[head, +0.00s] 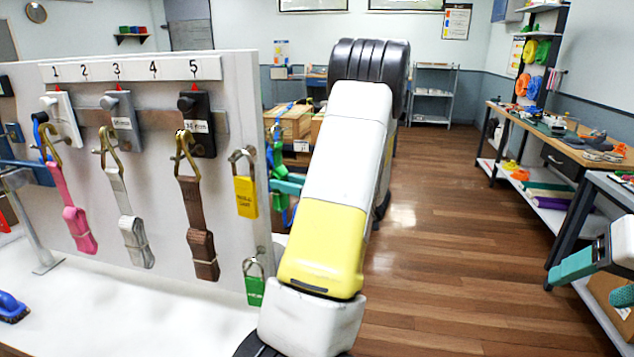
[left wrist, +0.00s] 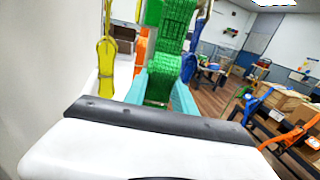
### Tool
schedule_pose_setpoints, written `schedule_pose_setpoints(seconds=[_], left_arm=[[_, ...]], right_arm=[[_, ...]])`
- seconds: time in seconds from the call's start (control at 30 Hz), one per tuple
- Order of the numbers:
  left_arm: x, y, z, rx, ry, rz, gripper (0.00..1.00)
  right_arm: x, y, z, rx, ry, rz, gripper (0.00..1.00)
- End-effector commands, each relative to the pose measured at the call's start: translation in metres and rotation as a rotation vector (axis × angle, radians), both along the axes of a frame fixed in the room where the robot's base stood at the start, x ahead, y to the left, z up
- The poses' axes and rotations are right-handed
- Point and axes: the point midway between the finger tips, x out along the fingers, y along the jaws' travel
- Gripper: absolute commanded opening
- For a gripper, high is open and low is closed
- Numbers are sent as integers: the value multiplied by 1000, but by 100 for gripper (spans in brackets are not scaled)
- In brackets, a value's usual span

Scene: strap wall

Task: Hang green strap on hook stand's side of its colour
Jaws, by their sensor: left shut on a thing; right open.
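The green strap (head: 277,150) hangs in a folded bundle at the right edge of the white board in the head view. My left gripper (head: 288,186), partly hidden by its own arm, is shut on it. In the left wrist view the green strap (left wrist: 172,40) runs up from between the teal fingers of the gripper (left wrist: 160,92). A blue strap or cord shows right behind it. I cannot make out the hook stand clearly. My right gripper (head: 592,282) is open and empty at the right edge of the head view.
The white board (head: 225,110) carries pink (head: 75,210), grey (head: 136,240) and brown (head: 201,250) straps on numbered hooks, plus yellow (head: 245,196) and green (head: 255,290) padlocks. Boxes (head: 296,122) stand behind my left arm. A workbench (head: 600,155) lines the right wall; the floor between is clear.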

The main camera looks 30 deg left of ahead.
Motion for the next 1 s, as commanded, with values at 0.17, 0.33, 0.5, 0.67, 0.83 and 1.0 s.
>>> schedule_pose_setpoints(seconds=[0.17,0.33,0.5,0.67,0.83,1.0], left_arm=[[0,0,0,0,0,0,0],[0,0,0,0,0,0,57],[0,0,0,0,0,0,57],[0,-2,0,-1,0,-1,57],[2,-23,0,-1,0,-5,57],[3,-52,0,0,0,-3,57]], right_arm=[[0,0,0,0,0,0,64],[0,0,0,0,0,0,64],[0,0,0,0,0,0,64],[0,0,0,0,0,0,64],[0,0,0,0,0,0,64],[0,0,0,0,0,0,64]])
